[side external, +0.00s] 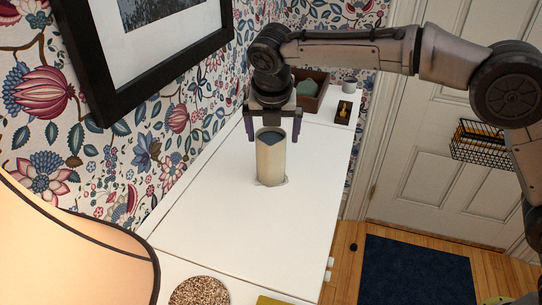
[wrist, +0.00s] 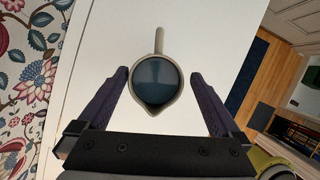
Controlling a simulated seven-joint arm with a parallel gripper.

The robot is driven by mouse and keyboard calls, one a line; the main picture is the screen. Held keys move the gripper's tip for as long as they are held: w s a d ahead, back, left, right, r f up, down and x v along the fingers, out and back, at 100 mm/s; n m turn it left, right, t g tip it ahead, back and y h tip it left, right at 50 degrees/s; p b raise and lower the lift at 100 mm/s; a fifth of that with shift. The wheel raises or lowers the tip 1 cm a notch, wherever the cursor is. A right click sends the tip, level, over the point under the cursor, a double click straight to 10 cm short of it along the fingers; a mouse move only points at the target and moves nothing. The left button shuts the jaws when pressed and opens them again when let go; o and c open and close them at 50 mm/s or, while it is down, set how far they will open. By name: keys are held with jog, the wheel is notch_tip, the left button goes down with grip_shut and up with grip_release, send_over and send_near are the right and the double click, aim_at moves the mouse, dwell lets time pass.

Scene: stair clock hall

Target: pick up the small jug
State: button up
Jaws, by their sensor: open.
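The small jug (side external: 271,160) is tall, cream-coloured and upright on the white tabletop (side external: 240,215). In the wrist view the jug (wrist: 156,59) is seen from above, with a dark blue inside, a handle pointing up the picture and a spout pointing down. My gripper (side external: 273,138) is over the jug with its fingers pointing down, one on each side of the jug's top in the side view. In the wrist view my gripper (wrist: 159,78) is open, with a gap between each finger and the jug's rim. It holds nothing.
Behind the jug, a brown wooden box (side external: 311,88) holds a green thing. A small dark block (side external: 343,111) with a yellow part and a grey cup (side external: 349,84) stand nearby. A lampshade (side external: 75,245) and a speckled round mat (side external: 199,291) are in front. The tabletop around the jug is clear.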

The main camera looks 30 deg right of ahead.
jog(key=shift+x, duration=2.75)
jog(key=shift+w+a+r, duration=0.1)
jog(key=shift+w+a, duration=0.05)
jog(key=shift+c, duration=0.3)
grip_shut()
jog(key=shift+r, duration=0.15)
